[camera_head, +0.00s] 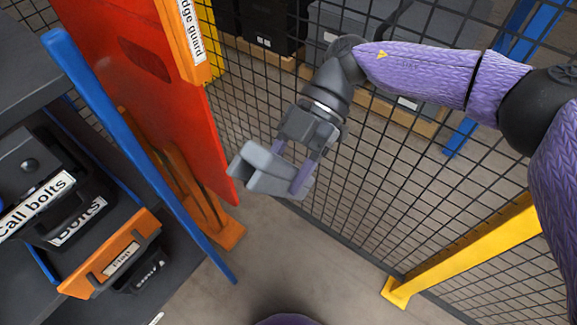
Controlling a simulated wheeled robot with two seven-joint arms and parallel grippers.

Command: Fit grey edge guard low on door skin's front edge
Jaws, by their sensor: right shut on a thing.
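The door skin (165,95) is a large red-orange panel standing at upper left, its lower right corner near the picture's middle. The grey edge guard (262,172) is a short channel-shaped piece held by my right gripper (290,165). The gripper's fingers are shut on it and cover part of it. The guard's left end appears right beside the low part of the door skin's right-hand edge. I cannot tell whether they touch. My left gripper is out of view.
An orange plate labelled "edge guard" (184,40) is by the door skin's upper edge. A blue post (150,165) and a dark shelf with labelled bins (110,255) stand left. Black mesh fencing (470,220) with a yellow post (455,250) closes the right. Grey floor (300,265) is clear below the gripper.

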